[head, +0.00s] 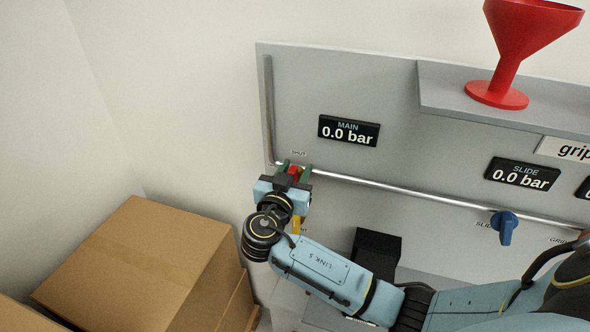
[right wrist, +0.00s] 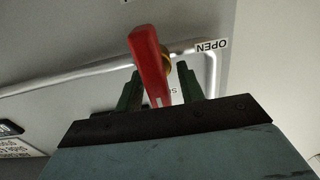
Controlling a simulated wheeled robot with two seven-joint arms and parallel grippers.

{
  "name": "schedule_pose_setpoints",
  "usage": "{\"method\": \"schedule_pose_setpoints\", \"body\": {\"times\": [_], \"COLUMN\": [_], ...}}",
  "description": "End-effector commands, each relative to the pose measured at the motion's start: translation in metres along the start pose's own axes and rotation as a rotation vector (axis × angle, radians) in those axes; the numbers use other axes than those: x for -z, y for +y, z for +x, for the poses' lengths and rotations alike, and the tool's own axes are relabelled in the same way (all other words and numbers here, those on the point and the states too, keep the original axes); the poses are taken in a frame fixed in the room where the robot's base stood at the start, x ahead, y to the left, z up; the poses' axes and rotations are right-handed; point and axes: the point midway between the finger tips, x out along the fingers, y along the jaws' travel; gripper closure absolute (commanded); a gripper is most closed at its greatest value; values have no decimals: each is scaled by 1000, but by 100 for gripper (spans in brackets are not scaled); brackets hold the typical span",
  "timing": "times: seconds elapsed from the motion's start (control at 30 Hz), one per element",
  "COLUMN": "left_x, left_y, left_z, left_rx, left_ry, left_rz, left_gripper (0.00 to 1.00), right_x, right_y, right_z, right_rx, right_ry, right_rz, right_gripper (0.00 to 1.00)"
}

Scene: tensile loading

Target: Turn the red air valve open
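The red air valve handle (right wrist: 148,60) shows large in the right wrist view, mounted by a brass-coloured hub on a silver pipe. It lies across the pipe line there. In the head view only a small red part of it (head: 294,171) shows at the left end of the pipe; my gripper hides the rest. My right gripper (right wrist: 161,88) is at the valve, its two green fingers apart on either side of the handle's near end, with gaps visible. It also shows in the head view (head: 294,170). My left gripper is not in view.
The grey panel (head: 290,90) carries a MAIN display (head: 348,131) and a SLIDE display (head: 522,174), both reading 0.0 bar. A blue valve (head: 505,226) sits farther right. A red funnel (head: 515,45) stands on the shelf. Cardboard boxes (head: 140,260) stand lower left. An OPEN label (right wrist: 211,45) is near the valve.

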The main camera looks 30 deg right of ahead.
Motion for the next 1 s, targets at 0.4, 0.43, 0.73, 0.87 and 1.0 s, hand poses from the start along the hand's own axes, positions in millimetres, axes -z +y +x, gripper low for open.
{"method": "schedule_pose_setpoints", "body": {"times": [0.4,0.43,0.73,0.87,1.0], "left_x": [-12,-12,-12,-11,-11], "left_y": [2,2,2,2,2], "left_z": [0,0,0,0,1], "left_rx": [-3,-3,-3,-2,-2], "left_ry": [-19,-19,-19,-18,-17], "left_rz": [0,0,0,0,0], "left_gripper": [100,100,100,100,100], "right_x": [0,0,0,-1,-1], "right_y": [0,0,0,-1,-2], "right_z": [0,0,0,0,0], "right_rx": [0,0,0,-1,-1], "right_ry": [0,0,-1,-1,-2], "right_rz": [0,0,-12,-47,-118], "right_gripper": [89,93,100,100,100]}}
